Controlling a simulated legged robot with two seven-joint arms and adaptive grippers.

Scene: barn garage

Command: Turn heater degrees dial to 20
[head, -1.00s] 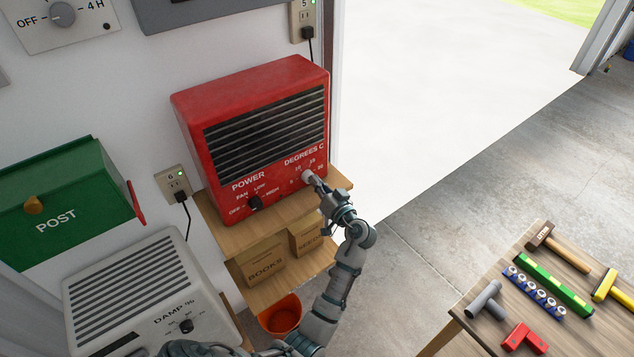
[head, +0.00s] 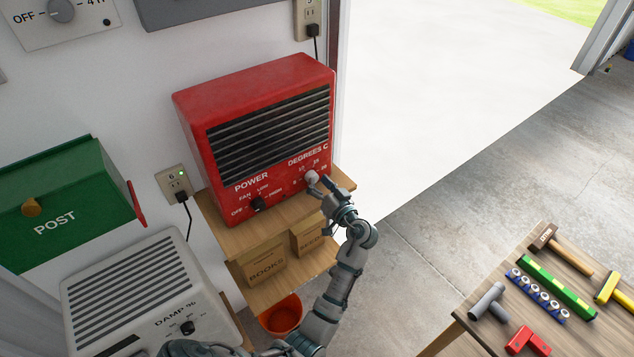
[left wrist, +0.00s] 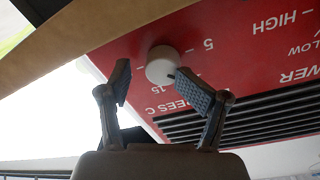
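The red heater (head: 190,135) stands on a wooden shelf against the wall. Its white degrees dial (head: 312,178) is at the lower right of the front, and it also shows in the left wrist view (left wrist: 162,66). My left gripper (head: 321,186) is at the dial with its fingers apart. In the wrist view the fingers (left wrist: 151,78) are on either side of the dial; a gap shows on one side, and the other finger overlaps its edge. A dark mark on the dial faces between 5 and 15. That finger hides part of the scale. My right gripper is not in view.
The power knob (head: 257,203) is left of the dial. Below are cardboard boxes (head: 265,265) and an orange bucket (head: 283,315). A grey dehumidifier (head: 80,290) and green post box (head: 75,195) are left. A tool table (head: 470,315) stands right, with open floor between.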

